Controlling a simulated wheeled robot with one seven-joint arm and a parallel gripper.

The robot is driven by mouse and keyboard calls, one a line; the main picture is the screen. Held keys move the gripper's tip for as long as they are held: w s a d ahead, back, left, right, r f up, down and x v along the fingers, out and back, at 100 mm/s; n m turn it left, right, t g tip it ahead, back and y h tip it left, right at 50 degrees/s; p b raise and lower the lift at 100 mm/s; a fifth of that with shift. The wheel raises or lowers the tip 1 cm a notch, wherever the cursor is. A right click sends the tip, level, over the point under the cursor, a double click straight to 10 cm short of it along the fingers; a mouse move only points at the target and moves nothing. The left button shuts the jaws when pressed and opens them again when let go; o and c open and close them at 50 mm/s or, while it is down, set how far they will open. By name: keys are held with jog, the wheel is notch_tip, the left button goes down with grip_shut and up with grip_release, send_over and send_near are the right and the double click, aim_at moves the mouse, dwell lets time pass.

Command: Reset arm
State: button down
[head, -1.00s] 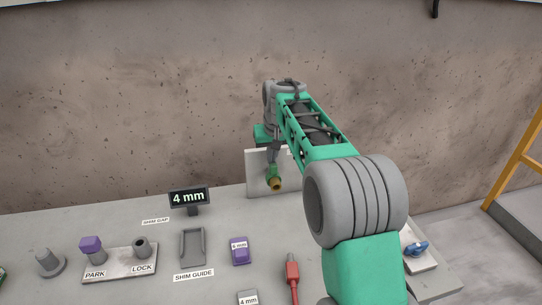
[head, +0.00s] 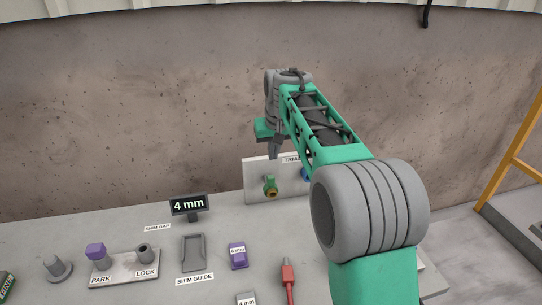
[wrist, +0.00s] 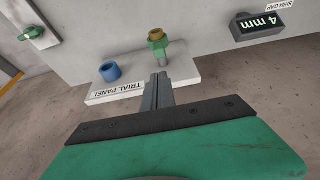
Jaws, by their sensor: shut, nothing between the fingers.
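My green and grey arm reaches from the lower right up to the trial panel (head: 256,185). My gripper (head: 273,153) hangs in front of the top of that light panel, its lower part small in the head view. In the wrist view my gripper (wrist: 160,78) is shut, with the fingers together and nothing between them. Its tips appear close to the brass-and-green fitting (wrist: 157,42) on the trial panel (wrist: 185,78); I cannot tell whether they touch. The fitting also shows in the head view (head: 270,186). A blue ring (wrist: 110,71) sits on the panel beside it.
The slab holds a "4 mm" display (head: 189,204), a shim guide (head: 193,253), a purple block (head: 238,256), a PARK/LOCK plate (head: 125,271) with a purple-capped post, and a red tool (head: 288,280). A yellow rail (head: 520,165) stands at the right. Space above the slab's left side is clear.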

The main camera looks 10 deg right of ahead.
jog(key=shift+s+r, duration=0.2)
jog(key=shift+r, duration=0.5)
jog(key=s+f+g, duration=0.3)
jog(key=s+f, duration=1)
jog(key=f, duration=0.1)
jog(key=s+a+t, duration=0.1)
jog(key=s, duration=1.6)
jog(key=r, duration=0.1)
jog(key=r+t, duration=0.1)
jog(key=r, duration=0.1)
jog(key=w+r+t, duration=0.1)
jog(key=r, duration=0.1)
jog(key=shift+a+r, duration=0.15)
jog(key=shift+a, duration=0.25)
